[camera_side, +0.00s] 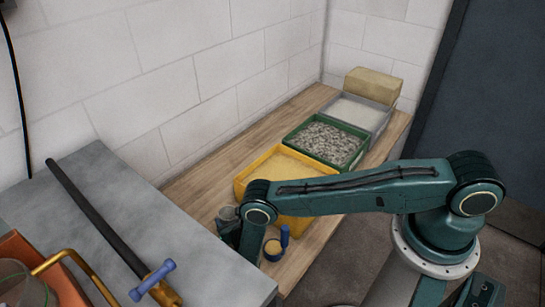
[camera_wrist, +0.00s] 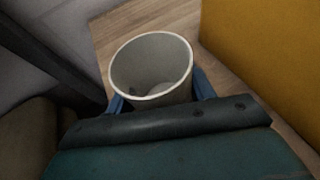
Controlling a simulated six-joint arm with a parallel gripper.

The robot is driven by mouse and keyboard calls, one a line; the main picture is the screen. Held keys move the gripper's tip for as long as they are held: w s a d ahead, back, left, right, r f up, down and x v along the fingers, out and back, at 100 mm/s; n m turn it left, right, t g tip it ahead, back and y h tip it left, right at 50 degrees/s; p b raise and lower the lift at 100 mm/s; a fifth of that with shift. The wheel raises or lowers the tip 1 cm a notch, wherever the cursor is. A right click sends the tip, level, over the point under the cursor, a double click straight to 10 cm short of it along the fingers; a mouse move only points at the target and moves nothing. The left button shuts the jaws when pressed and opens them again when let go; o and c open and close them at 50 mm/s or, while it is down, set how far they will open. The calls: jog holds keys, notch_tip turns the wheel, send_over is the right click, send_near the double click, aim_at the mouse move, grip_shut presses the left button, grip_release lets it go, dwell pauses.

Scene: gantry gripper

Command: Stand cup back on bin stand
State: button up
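The cup (camera_wrist: 178,52) is pale grey with a white rim and opens toward the camera in the wrist view. Its inside looks empty apart from a grey patch at the bottom. My gripper (camera_wrist: 160,98) has one blue finger against each side of the cup and appears shut on it. I cannot make out a separate bin stand.
A yellow bin (camera_side: 243,184), a green bin of gravel (camera_side: 294,140) and a grey bin (camera_side: 381,119) stand in a row on the wooden bench (camera_side: 205,184). A tan block (camera_side: 372,84) lies behind them. A metal bench (camera_side: 125,205) carries a black bar (camera_side: 95,213).

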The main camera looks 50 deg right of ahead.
jog(key=o, duration=0.4)
jog(key=shift+o, duration=0.2)
jog(key=shift+r, duration=0.2)
jog(key=shift+v, duration=0.9)
jog(key=v, duration=0.3)
notch_tip(320, 180, up, 7)
